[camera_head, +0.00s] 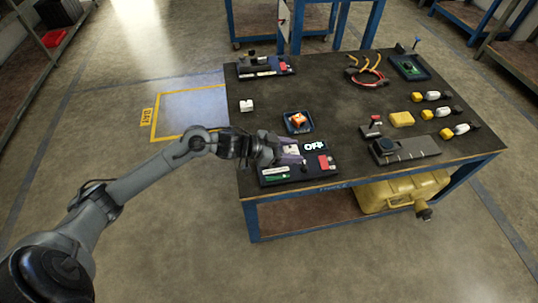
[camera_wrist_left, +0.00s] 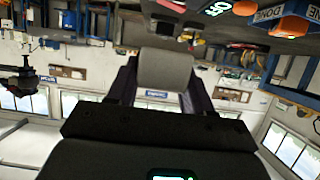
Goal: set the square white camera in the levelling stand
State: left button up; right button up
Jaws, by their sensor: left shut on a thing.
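My left gripper (camera_head: 287,153) is shut on a pale, square block, which looks like the square white camera (camera_wrist_left: 166,70). In the left wrist view it shows as a plain grey-white face between the two dark fingers. In the head view the gripper is low over the left part of a black board (camera_head: 325,174) at the table's front edge. The board carries a lit readout (camera_head: 314,146), a red part and a green part. It may hold the levelling stand; the gripper hides part of it. I cannot tell whether the camera touches it. My right gripper is not in view.
Behind the gripper stand a blue tray (camera_head: 307,130) with an orange thing and a small white block (camera_head: 246,105). A grey device (camera_head: 404,150) and several yellow-and-white parts lie to the right. Another black board (camera_head: 265,74) is at the back left. The table's middle is mostly clear.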

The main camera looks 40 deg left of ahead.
pick_arm(q)
jog(key=a+f+b, duration=0.1)
jog(key=a, duration=0.1)
jog(key=a+f+b, duration=0.1)
jog(key=a+f, duration=0.1)
jog(key=a, duration=0.1)
jog(key=a+f+b, duration=0.1)
jog(key=a+f, duration=0.1)
jog(key=a, duration=0.1)
jog(key=shift+w+a, duration=0.1)
jog(key=shift+w, duration=0.3)
notch_tip(320, 180, down, 4)
jog(key=b, duration=0.3)
jog(key=shift+f, duration=0.1)
